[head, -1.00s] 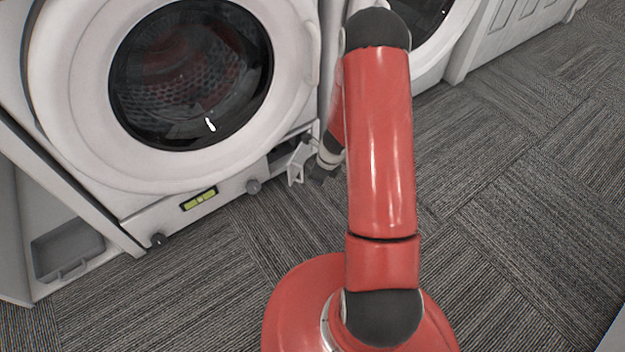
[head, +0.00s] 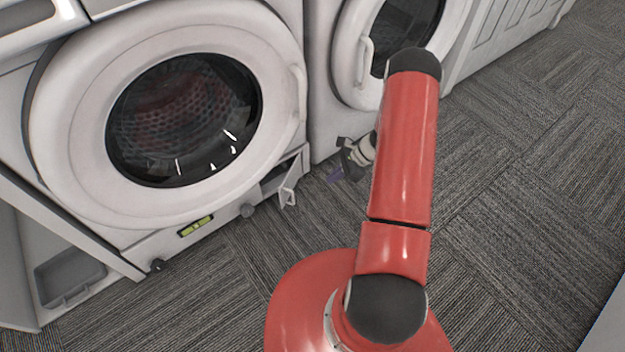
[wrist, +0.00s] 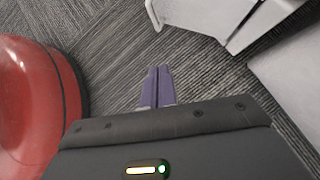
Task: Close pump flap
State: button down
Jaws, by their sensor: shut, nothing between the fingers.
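The white pump flap (head: 288,194) stands open at the lower right front of the near washing machine (head: 62,150). It sticks out from a dark opening (head: 278,174) in the bottom panel. My gripper (head: 334,176) is low over the carpet, to the right of the flap and apart from it. In the wrist view its purple fingers (wrist: 157,86) are pressed together and empty, with carpet beyond the tips. A white part (wrist: 195,14) ahead of the fingers at the top of the wrist view looks like the flap and lower panel.
A second washing machine (head: 345,75) stands to the right, behind my arm. Carpet (head: 500,200) is clear in front and to the right.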

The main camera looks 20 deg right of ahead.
jog(key=a+r+x, duration=0.2)
jog(key=x, duration=1)
jog(key=shift+w+f+n+y, duration=0.2)
jog(key=shift+w+n+y, duration=0.05)
jog(key=shift+n+y, duration=0.05)
jog(key=shift+a, duration=0.15)
